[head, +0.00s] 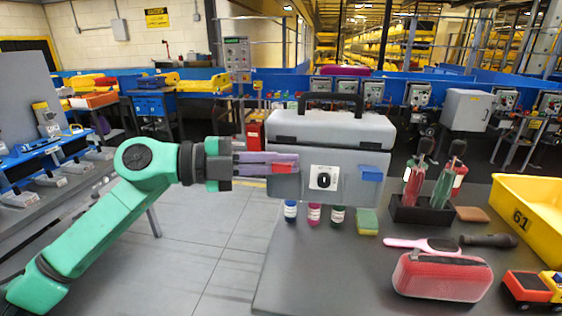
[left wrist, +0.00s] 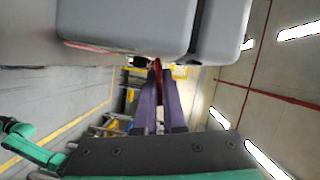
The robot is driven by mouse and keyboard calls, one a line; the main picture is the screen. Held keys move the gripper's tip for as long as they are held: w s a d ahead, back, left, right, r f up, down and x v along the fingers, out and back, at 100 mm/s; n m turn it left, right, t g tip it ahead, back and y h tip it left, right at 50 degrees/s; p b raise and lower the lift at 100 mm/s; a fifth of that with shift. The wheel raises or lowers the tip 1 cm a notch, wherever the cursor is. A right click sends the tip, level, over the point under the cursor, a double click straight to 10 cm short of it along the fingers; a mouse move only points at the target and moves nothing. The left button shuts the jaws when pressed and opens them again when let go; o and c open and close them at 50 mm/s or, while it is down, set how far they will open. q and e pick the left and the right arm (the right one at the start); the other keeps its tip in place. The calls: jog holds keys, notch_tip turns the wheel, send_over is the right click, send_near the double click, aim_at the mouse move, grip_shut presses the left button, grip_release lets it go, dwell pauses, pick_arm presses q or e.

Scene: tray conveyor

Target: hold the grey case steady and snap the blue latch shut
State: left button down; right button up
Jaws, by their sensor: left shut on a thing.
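The grey case (head: 340,155) is upright in the head view, with its black handle (head: 330,98) up. The blue latch (head: 371,173) sits at the right of its front and appears tilted out; its seating is too small to tell. A red latch (head: 283,168) sits at the front left. My left gripper (head: 272,165) reaches in from the left, its purple fingers shut on the red latch. In the left wrist view the fingers (left wrist: 158,82) close on a red piece beside the case (left wrist: 125,25). My right gripper is not in view.
Small bottles (head: 313,213) and a sponge (head: 367,222) show just below the case. On the grey table (head: 330,270) lie a hairbrush (head: 425,244), a red pouch (head: 440,278) and a dark holder (head: 422,213). A yellow bin (head: 530,215) is at right. The table's front left is clear.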

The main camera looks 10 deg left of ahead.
pick_arm(q)
notch_tip(320, 180, down, 26)
jog(key=b, duration=1.9)
jog(key=shift+f, duration=0.2)
jog(key=shift+f+b, duration=0.15)
jog(key=shift+b, duration=0.2)
jog(key=shift+f, duration=0.25)
jog(key=c, duration=1.2)
grip_release()
jog(key=shift+o, duration=0.2)
jog(key=shift+c, duration=0.4)
